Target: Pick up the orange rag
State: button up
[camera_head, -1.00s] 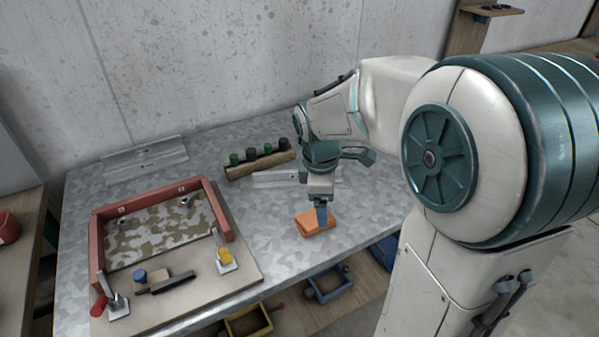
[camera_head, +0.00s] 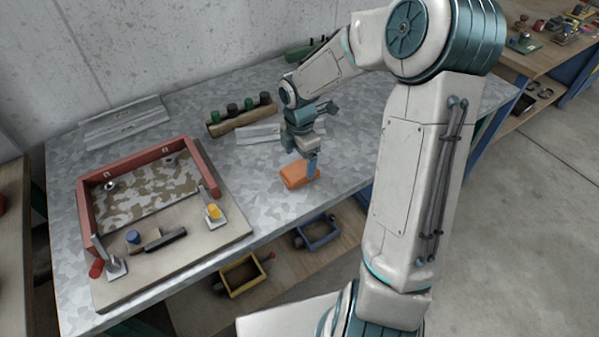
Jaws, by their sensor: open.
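The orange rag (camera_head: 296,175) lies folded as a small block on the grey metal tabletop (camera_head: 255,190), near the table's front edge. My gripper (camera_head: 310,168) points down at the rag's right end, with a finger in front of part of it. The gripper is open. From this view I cannot tell whether the fingers touch the rag or stand around it.
A wooden rack with several capped bottles (camera_head: 241,121) stands behind the rag. A board with a red frame (camera_head: 140,162) and clamps fills the table's left. Metal strips (camera_head: 258,134) lie behind my gripper.

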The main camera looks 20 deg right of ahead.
aim_at(299, 169)
jog(key=shift+w+f, duration=0.15)
jog(key=shift+f, duration=1.2)
jog(key=shift+w+f, duration=0.1)
jog(key=shift+f, duration=1.2)
jog(key=shift+c, duration=0.3)
jog(key=c, duration=1)
